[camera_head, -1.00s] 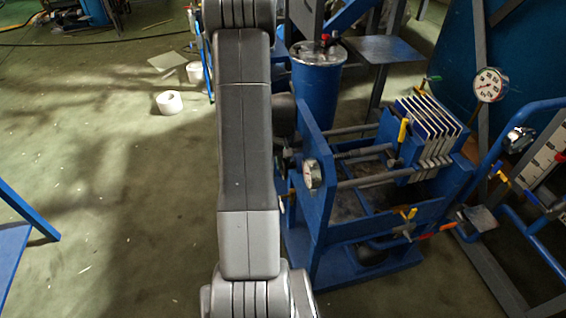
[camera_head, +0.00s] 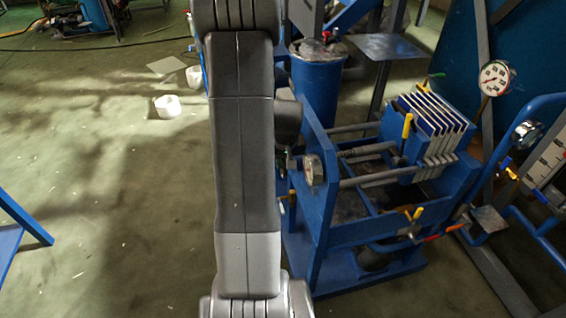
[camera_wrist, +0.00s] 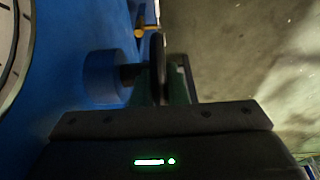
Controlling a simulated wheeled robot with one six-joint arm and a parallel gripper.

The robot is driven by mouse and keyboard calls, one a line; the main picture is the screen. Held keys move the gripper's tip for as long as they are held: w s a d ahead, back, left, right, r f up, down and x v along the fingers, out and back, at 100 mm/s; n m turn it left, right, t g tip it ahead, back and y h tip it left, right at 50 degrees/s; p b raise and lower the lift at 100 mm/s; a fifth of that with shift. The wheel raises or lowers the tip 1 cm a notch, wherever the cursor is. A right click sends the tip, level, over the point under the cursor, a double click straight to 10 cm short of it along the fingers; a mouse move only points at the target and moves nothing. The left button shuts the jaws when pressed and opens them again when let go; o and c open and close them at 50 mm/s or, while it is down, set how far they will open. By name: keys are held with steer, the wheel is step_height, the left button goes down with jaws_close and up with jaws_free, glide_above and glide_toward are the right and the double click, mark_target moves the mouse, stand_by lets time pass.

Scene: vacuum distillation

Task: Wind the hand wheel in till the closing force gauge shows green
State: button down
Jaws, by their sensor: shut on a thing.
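In the wrist view, the dark hand wheel (camera_wrist: 158,55) stands edge-on, beside a blue cylindrical hub (camera_wrist: 98,77) on the blue end plate. My gripper (camera_wrist: 161,88) is shut on the hand wheel; its dark palm fills the bottom of that view and its fingertips are hard to make out. In the head view my arm hides the gripper and the wheel.
A stack of white plates (camera_head: 432,120) stands in the press, with yellow handles nearby. Another gauge (camera_head: 494,78) stands behind it. A blue drum (camera_head: 317,85) is at the back. White rolls (camera_head: 168,107) lie on the floor; the floor left of my arm is mostly clear.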

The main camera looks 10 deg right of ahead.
steer(key=c, duration=1.4)
jaws_free()
steer(key=shift+c, duration=0.2)
steer(key=p+v, duration=0.1)
steer(key=v, duration=1.2)
steer(key=shift+r, duration=0.4)
steer(key=shift+s, duration=0.15)
